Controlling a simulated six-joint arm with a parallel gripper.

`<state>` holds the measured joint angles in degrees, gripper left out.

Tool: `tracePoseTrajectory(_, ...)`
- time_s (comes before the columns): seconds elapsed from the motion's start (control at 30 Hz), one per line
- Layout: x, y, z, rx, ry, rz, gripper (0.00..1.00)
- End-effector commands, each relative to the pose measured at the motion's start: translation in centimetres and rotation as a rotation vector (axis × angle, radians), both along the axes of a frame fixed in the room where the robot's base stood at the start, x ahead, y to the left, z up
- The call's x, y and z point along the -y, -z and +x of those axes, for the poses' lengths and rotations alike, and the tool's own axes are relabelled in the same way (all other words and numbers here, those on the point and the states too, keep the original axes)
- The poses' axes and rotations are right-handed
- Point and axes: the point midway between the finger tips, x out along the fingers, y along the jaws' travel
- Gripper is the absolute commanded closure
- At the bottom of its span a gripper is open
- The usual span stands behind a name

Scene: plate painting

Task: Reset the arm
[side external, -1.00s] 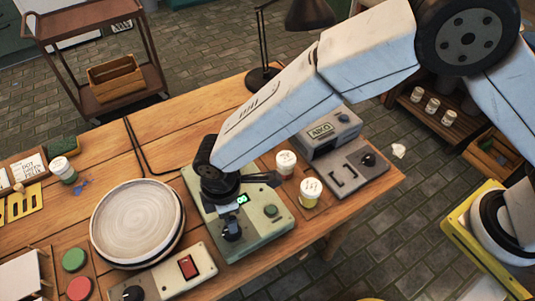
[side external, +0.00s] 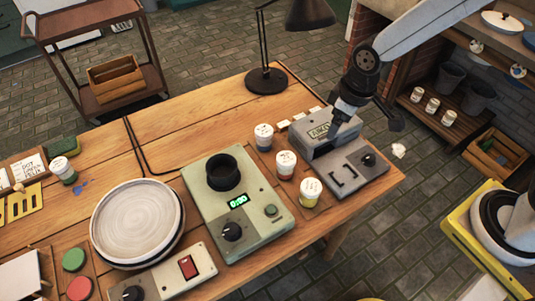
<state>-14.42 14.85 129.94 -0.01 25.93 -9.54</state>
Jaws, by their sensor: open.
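In the side external view my gripper (side external: 347,117) is at the right end of the wooden table, over the grey machine (side external: 325,134) marked with a label. It points down and looks empty. Its fingers are small and dark here, and I cannot tell whether they touch the machine. The arm reaches in from the upper right. The green device (side external: 257,237) with a black round cup, a lit display and a knob stands at mid-table, clear of my gripper.
Several lidded paint jars (side external: 286,164) stand between the green device and the grey machine. A round plate (side external: 136,222) rests on a turntable at left. A black lamp (side external: 267,80) stands at the back edge. The table's back middle is mostly clear.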

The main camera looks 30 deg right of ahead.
Motion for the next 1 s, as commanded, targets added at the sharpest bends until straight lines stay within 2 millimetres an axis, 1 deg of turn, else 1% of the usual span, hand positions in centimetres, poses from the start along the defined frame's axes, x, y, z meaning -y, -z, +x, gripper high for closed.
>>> tracePoseTrajectory(0.03, 1.8, -0.5, -0.8, 0.012, 0.068, 0.007, 0.13)
tracePoseTrajectory(0.1, 3.8, -0.8, -2.0, 0.023, 0.152, 0.015, 0.13)
tracePoseTrajectory(0.2, 6.0, -1.1, -3.7, 0.04, 0.256, 0.025, 0.13)
tracePoseTrajectory(0.33, 7.9, -1.3, -5.5, 0.056, 0.355, 0.036, 0.13)
tracePoseTrajectory(0.4, 8.5, -1.3, -6.1, 0.061, 0.389, 0.038, 0.13)
tracePoseTrajectory(0.53, 9.0, -1.3, -6.6, 0.065, 0.417, 0.042, 0.13)
tracePoseTrajectory(1.0, 9.0, -1.3, -6.6, 0.065, 0.418, 0.042, 0.13)
